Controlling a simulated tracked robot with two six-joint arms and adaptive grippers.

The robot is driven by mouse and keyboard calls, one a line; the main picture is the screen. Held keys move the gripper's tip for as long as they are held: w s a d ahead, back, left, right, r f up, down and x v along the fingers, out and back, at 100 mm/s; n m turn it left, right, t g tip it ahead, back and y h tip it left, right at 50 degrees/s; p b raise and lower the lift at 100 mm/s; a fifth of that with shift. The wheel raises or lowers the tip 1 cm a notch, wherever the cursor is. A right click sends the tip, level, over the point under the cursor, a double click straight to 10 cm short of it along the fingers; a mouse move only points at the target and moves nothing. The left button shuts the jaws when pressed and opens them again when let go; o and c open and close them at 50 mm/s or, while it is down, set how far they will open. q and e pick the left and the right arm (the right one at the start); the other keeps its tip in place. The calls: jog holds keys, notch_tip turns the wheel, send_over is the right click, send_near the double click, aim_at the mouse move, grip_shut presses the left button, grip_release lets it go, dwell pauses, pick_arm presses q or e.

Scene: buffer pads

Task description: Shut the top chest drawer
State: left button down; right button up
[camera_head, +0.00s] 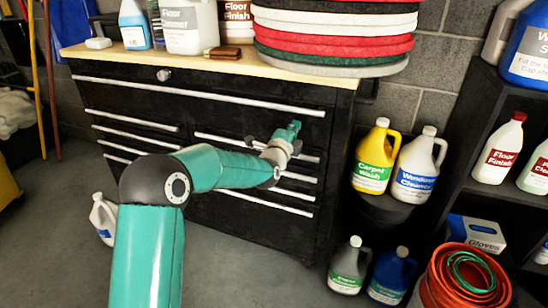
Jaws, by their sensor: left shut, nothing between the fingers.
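The black tool chest (230,206) stands against the wall under a pale wooden top. Its top drawer (215,90) is the wide one with a long silver handle strip and a round lock. No clear gap shows around this drawer, and I cannot tell whether it stands out from the chest. My left gripper (288,132) is shut and empty, in front of the right side of the chest. It is lower than the top drawer's handle strip, near the right-hand smaller drawers. I cannot tell whether it touches the chest. My right gripper is not in view.
Red, green, white and grey pads (335,45) are stacked on the chest top, beside bottles and a brown block (223,52). Yellow and white jugs (376,155) stand right of the chest, near a dark shelf (490,195). A white bottle (103,220) is on the floor at left.

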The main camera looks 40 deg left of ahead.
pick_arm(q)
jog(key=v, duration=1.3)
jog(key=s+d+f+n+g+h, duration=0.1)
jog(key=s+d+f+g+h, duration=0.3)
jog(key=f, duration=0.7)
jog(key=s+d+f+g+y, duration=0.1)
jog(key=d+f, duration=0.5)
jog(key=f, duration=0.4)
jog(key=s+d+f+n+g+h, duration=0.1)
jog(key=s+d+f+g+h, duration=0.2)
jog(key=f, duration=0.8)
jog(key=s+d+f+n+g+h, duration=0.1)
jog(key=s+d+f+n+g, duration=0.3)
jog(key=s, duration=0.3)
jog(key=s+d+f+n+g, duration=0.1)
jog(key=s+d+f+n, duration=0.1)
jog(key=s+d+f, duration=0.3)
jog(key=s+d+f+n+g+h, duration=0.15)
jog(key=s+n+g, duration=0.25)
jog(key=s+n, duration=0.55)
notch_tip(320, 180, up, 28)
jog(key=p, duration=2.8)
jog(key=shift+s, duration=0.25)
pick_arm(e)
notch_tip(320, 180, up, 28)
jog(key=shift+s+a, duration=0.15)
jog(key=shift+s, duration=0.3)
pick_arm(q)
jog(key=shift+y, duration=0.25)
